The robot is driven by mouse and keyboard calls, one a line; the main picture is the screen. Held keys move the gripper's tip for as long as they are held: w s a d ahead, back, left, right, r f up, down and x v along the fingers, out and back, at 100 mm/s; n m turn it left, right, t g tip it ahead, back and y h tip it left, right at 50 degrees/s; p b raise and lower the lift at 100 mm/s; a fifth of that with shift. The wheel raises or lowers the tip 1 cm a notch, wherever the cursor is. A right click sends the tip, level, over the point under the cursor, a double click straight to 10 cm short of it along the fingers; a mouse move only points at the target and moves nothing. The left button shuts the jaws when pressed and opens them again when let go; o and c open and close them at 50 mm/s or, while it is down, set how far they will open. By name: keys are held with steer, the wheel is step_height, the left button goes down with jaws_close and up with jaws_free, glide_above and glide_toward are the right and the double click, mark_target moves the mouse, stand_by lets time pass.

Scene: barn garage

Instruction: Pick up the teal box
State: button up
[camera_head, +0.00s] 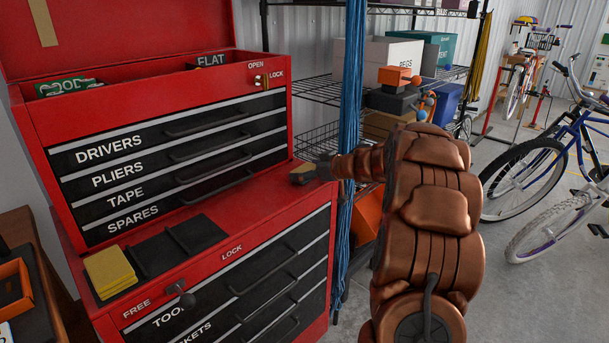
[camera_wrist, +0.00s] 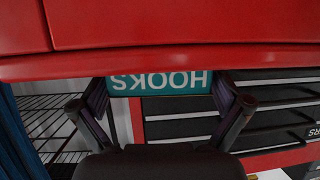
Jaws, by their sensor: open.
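A teal box (camera_wrist: 118,84) with an upside-down "HOOKS" label shows in the wrist view, between the two spread fingers. In the head view my gripper (camera_head: 327,165) is at the right end of the red chest ledge, small and partly hidden by my arm. A teal box (camera_head: 441,50) also sits on the wire shelf there; I cannot tell whether it is the same one.
The red tool chest (camera_head: 115,110) fills the left, its drawers closed. A yellow block (camera_head: 109,270) and black trays (camera_head: 178,246) lie on the ledge. Blue cords (camera_head: 350,110) hang close by. Bicycles (camera_head: 540,170) stand at right.

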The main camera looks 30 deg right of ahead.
steer(key=shift+c, duration=0.3)
steer(key=c, duration=0.9)
steer(key=shift+o, duration=0.2)
